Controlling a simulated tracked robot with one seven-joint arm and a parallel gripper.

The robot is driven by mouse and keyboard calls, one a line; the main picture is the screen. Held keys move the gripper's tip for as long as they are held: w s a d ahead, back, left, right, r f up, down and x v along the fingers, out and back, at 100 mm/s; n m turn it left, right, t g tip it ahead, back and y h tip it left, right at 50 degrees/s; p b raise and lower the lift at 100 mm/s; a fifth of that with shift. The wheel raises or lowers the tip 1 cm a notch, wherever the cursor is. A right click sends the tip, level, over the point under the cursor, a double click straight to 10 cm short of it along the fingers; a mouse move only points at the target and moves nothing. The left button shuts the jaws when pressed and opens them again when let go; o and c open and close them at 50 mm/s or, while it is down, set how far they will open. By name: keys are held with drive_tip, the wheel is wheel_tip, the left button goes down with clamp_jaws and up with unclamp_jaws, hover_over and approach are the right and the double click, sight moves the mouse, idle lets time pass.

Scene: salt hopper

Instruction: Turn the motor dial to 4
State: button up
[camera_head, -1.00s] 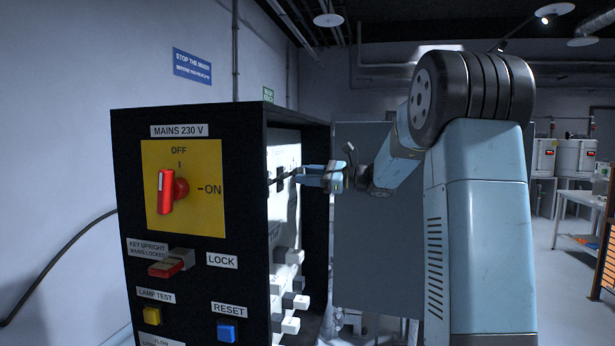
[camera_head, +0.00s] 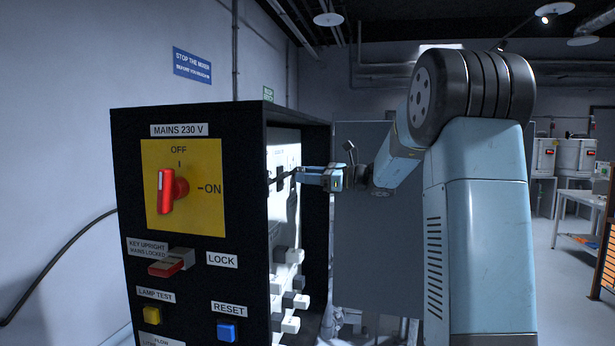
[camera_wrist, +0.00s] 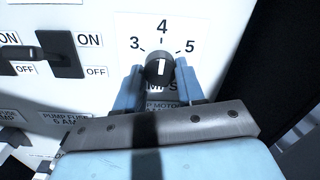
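The motor dial (camera_wrist: 160,70) is a black round knob with a white pointer mark, on a white panel in the wrist view. Its scale shows 3, 4 and 5, and the mark points up roughly at the 4. My gripper (camera_wrist: 161,72) has one blue finger on each side of the knob, with no clear gap, and looks shut on it. The lettering below the dial is partly covered by the fingers. In the head view my gripper (camera_head: 300,175) reaches the cabinet's side panel, and the dial cannot be made out there.
Left of the dial, a black ON/OFF switch (camera_wrist: 58,52) projects from the panel. The black cabinet (camera_head: 250,240) carries a red mains switch (camera_head: 166,191) on its front. Several switches (camera_head: 290,283) stick out low on the side panel. A grey panel (camera_head: 365,240) stands behind my arm.

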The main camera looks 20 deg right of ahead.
drive_tip(key=o, duration=0.4)
drive_tip(key=v, duration=1.3)
drive_tip(key=shift+s+d, duration=0.2)
drive_tip(key=shift+d, duration=0.1)
drive_tip(key=shift+f, duration=0.1)
